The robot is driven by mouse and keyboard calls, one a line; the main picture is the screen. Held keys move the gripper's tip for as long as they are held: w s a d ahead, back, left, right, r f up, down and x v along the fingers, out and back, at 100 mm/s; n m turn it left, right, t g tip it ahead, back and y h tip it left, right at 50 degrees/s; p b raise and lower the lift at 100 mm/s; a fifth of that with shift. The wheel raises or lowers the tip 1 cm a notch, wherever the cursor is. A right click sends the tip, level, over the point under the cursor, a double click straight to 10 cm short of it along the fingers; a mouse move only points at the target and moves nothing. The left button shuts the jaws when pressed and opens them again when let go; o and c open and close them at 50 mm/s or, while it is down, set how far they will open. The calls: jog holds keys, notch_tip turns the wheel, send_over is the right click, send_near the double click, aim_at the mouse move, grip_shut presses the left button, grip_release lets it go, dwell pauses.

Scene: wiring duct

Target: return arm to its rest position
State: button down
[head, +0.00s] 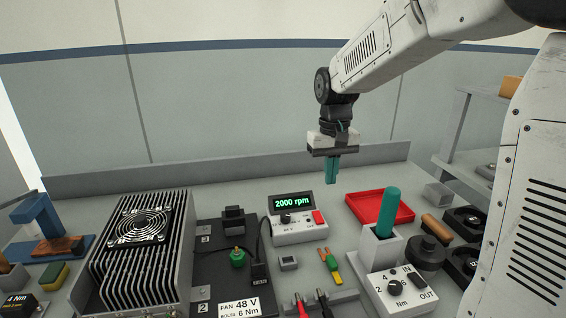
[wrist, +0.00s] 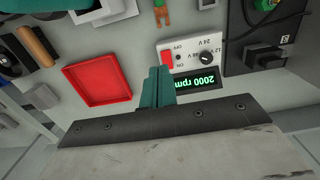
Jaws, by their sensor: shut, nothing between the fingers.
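My gripper (head: 332,172) hangs from my white arm above the back of the bench, in the head view. Its teal fingers point down, are shut together and hold nothing. In the wrist view the shut fingers (wrist: 157,86) show in front of the bench, between a red tray and a grey meter. The fingertips are clear of the bench top and touch nothing visible.
The meter (head: 299,222) reads 2000 rpm. Right of it are the red tray (head: 366,207), a holder with a green-handled tool (head: 388,214) and a torque box (head: 398,289). A finned unit with a fan (head: 140,226) stands left. A shelf (head: 462,125) stands right.

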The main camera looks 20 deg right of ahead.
jog(key=s+a+r+t, duration=0.1)
jog(key=s, duration=1.3)
jog(key=s+a+r+n+t, duration=0.1)
jog(key=s+a, duration=0.1)
jog(key=s, duration=1.1)
jog(key=shift+s+a+r, duration=0.15)
jog(key=shift+s+r, duration=0.2)
jog(key=shift+s, duration=0.05)
